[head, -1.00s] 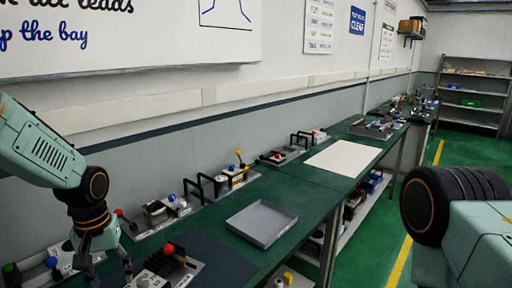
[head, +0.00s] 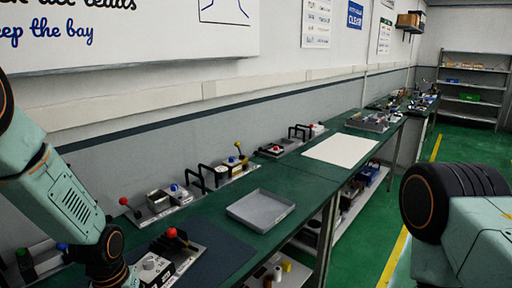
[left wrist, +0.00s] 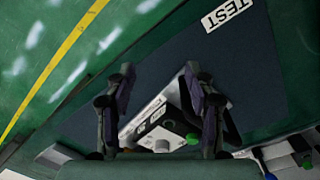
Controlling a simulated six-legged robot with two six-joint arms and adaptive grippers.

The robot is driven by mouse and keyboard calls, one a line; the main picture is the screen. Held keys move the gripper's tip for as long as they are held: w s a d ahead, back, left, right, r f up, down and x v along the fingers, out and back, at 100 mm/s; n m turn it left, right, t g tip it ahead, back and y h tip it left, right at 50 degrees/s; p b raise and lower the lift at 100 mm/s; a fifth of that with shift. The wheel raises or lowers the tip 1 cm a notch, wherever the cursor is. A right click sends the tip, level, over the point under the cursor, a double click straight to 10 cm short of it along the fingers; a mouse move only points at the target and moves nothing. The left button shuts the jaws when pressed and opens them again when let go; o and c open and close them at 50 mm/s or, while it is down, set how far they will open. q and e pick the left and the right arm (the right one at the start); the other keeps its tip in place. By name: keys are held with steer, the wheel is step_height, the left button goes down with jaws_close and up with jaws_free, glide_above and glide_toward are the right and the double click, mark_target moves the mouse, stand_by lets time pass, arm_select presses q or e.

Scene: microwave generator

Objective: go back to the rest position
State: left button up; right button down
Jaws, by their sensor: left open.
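My left gripper (left wrist: 160,85) shows in the left wrist view with its two dark fingers spread apart and nothing held between them. Beyond the fingers is a light grey unit (left wrist: 165,125) with a dark green knob and a white button; I cannot tell the gap to it. In the head view my left arm comes down at the left edge, and its fingers are cut off by the bottom edge. My right arm shows at the lower right of the head view, but its gripper is out of view.
A green bench (head: 290,190) runs along the wall. It bears a grey unit (head: 155,266), a red-knobbed lever (head: 172,234), an empty grey tray (head: 261,209) and a white sheet (head: 341,150). A TEST label (left wrist: 227,13) lies on the dark mat (left wrist: 255,75). Green floor is clear right of the bench.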

arm_select(q)
steer(key=s+d+f+m, duration=0.15)
steer(key=s+f, duration=0.45)
steer(key=s, duration=0.7)
steer(key=s+d+f+m, duration=0.1)
steer(key=s+d+f, duration=0.3)
steer(key=s, duration=0.9)
step_height(320, 180, down, 22)
steer(key=a+b, duration=0.1)
steer(key=b, duration=1.9)
steer(key=shift+s+a+y, duration=0.25)
steer(key=shift+a+y, duration=0.05)
steer(key=shift+a, duration=0.05)
steer(key=shift+r, duration=0.2)
steer(key=shift+s+n, duration=0.1)
steer(key=shift+n, duration=0.15)
